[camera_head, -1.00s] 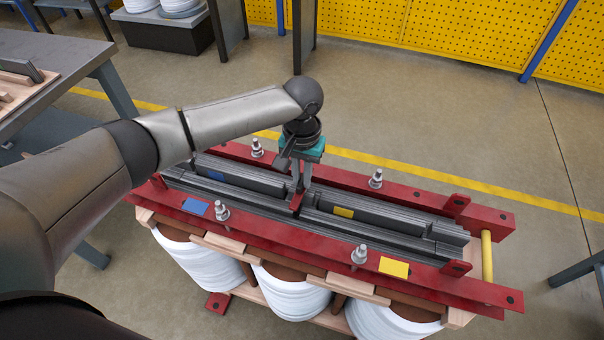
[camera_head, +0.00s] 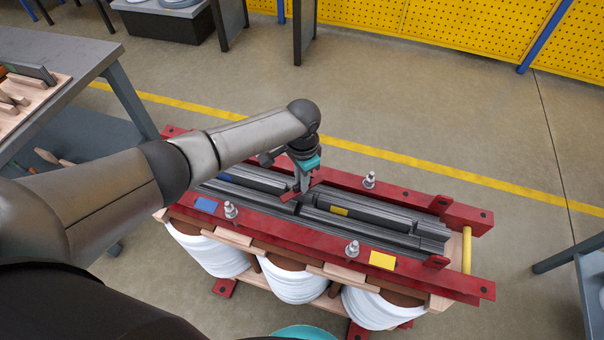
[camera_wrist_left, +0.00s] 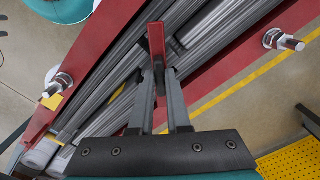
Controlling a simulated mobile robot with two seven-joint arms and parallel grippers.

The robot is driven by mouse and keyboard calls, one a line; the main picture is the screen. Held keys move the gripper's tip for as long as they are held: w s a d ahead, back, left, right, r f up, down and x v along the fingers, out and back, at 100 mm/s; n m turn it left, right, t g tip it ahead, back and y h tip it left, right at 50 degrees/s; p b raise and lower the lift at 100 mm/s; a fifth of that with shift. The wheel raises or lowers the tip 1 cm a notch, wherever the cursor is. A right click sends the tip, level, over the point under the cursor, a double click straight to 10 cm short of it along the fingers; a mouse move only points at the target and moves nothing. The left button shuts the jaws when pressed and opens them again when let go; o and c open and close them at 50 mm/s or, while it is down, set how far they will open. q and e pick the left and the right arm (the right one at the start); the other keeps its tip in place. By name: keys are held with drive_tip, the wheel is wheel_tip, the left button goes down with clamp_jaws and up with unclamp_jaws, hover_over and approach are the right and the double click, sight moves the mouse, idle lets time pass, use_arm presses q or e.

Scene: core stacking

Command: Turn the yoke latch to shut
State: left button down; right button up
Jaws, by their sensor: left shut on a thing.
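The yoke latch (camera_head: 290,196) is a small red bar at the middle of the long red clamp frame (camera_head: 290,230), over the grey laminated core. In the head view it lies slantwise across the core. My left gripper (camera_head: 301,188) points down onto it with its fingers closed on it. In the left wrist view the latch (camera_wrist_left: 156,42) stands up between and beyond the fingertips (camera_wrist_left: 161,76). The fingers hide part of it. My right gripper is not in view.
Bolts with nuts, such as one (camera_head: 231,210) near the blue label (camera_head: 206,205), stick up from the frame. A yellow bar (camera_head: 467,250) crosses its right end. White coils (camera_head: 293,283) stand below. A grey workbench (camera_head: 60,60) is at left. Floor behind the frame is clear.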

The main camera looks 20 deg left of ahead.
use_arm(q)
drive_tip(key=m+p, duration=0.1)
drive_tip(key=m, duration=0.3)
drive_tip(key=shift+m, duration=0.3)
drive_tip(key=m, duration=0.5)
drive_tip(key=shift+p, duration=0.3)
drive_tip(key=shift+m, duration=0.4)
drive_tip(key=c, duration=0.9)
unclamp_jaws()
wheel_tip(320, 180, up, 15)
drive_tip(key=p, duration=0.3)
drive_tip(key=shift+r+p, duration=0.15)
drive_tip(key=shift+p, duration=0.2)
